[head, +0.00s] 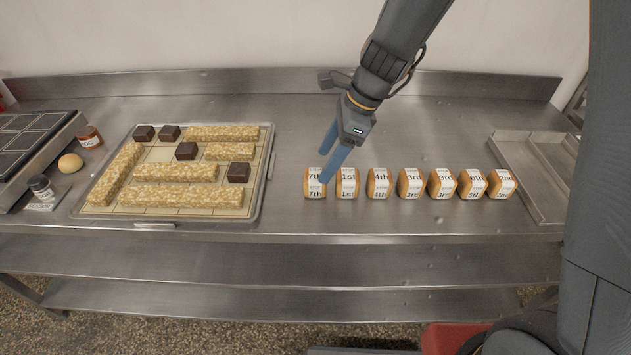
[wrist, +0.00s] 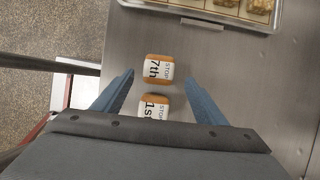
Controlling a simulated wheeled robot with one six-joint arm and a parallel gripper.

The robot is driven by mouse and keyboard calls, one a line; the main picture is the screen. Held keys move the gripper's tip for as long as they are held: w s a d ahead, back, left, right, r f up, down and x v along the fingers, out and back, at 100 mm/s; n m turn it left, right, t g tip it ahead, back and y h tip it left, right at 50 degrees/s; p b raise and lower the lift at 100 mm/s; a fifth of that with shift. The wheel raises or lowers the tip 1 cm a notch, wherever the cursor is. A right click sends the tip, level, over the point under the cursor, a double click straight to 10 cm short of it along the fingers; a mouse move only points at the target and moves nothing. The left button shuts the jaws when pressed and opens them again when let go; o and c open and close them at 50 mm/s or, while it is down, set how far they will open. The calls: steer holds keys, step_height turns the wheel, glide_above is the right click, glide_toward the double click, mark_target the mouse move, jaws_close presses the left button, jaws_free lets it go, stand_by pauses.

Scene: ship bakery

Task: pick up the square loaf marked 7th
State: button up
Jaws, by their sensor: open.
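The square loaf marked 7th (head: 315,186) is a small brown-crusted block with a white printed band. It stands at the left end of a row of loaves on the steel counter. In the wrist view the 7th loaf (wrist: 158,69) lies ahead of my gripper, a little beyond the line of the fingertips. My gripper (head: 326,163) is open and empty, its blue fingers pointing down above and behind the left end of the row. In the wrist view the fingers (wrist: 159,75) spread to either side of the 7th loaf, with gaps on both sides.
The loaf marked 1st (head: 347,184) stands close to the right of the 7th, with several more loaves continuing right. An empty steel tray (head: 541,205) is at the right. A tray (head: 266,160) of crumbly bars and dark cubes is at the left. Counter behind the row is clear.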

mark_target(318, 174)
steer(key=shift+p+x, duration=0.8)
steer(key=shift+x, duration=2.85)
steer(key=shift+s, duration=0.15)
steer(key=c, duration=1.1)
steer(key=shift+r, duration=0.1)
steer(key=shift+c, duration=0.2)
